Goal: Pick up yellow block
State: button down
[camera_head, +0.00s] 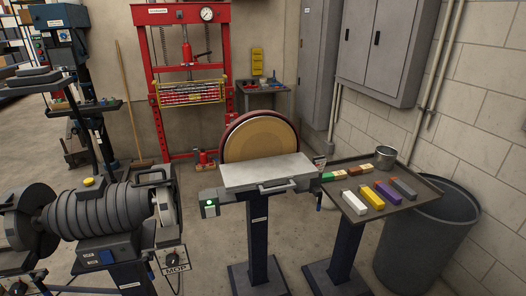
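The yellow block (372,197) lies on a dark tray-topped stand (428,185) at the right of the head view. It is a long bar lying flat, in a row between a whitish block (354,204) on its left and a purple block (387,192) on its right. A grey block (403,188) lies beyond the purple one. Nothing covers the yellow block. My gripper is not in view.
Several smaller coloured pieces (340,174) and a metal cup (386,156) stand at the tray's back. A disc sander (260,138) with a flat table is left of the tray. A grey bin (425,240) stands behind right. A buffing machine (100,210) fills the left foreground.

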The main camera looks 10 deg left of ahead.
aim_at(377, 203)
jog(key=i+l+z, duration=0.15)
jog(key=i+z, duration=0.15)
jog(key=i, duration=0.45)
jog(key=i+z, duration=0.35)
jog(key=i, duration=0.4)
